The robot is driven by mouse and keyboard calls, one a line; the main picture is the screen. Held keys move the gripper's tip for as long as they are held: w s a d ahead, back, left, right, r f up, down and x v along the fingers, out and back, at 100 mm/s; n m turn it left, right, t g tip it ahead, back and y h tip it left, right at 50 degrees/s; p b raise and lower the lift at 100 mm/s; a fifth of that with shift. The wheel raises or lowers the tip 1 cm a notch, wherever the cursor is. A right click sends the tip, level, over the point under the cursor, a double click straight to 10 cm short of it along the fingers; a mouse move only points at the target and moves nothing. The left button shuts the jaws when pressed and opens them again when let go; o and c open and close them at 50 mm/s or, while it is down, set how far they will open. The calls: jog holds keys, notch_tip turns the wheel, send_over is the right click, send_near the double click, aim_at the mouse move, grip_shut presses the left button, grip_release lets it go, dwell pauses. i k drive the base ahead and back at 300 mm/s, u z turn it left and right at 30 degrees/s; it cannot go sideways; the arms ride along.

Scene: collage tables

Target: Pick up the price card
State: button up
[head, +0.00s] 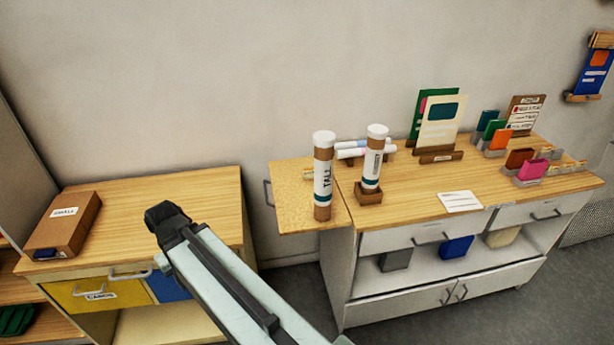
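A small white card (460,201) with faint lines of print lies flat at the front edge of the right-hand wooden tabletop. It may be the price card, but its print is too small to read. A printed card (525,114) also stands upright in a holder at the back right, and its text is not legible either. My gripper (166,214) is at the dark end of my arm, in front of the left cabinet and well left of both cards. Its fingers cannot be made out, and nothing is visibly held.
Two capped tubes (323,178) stand at the right table's left end, one in a wooden base. Large cards (440,127) and small coloured blocks stand in holders behind. A brown box (64,226) sits on the left cabinet. A floor gap separates the two units.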

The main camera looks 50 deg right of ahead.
aim_at(308, 173)
jog(key=i, duration=0.85)
jog(key=u, duration=0.15)
jog(key=k, duration=0.7)
jog(key=z, duration=0.25)
jog(key=i, duration=0.7)
jog(key=u, duration=0.15)
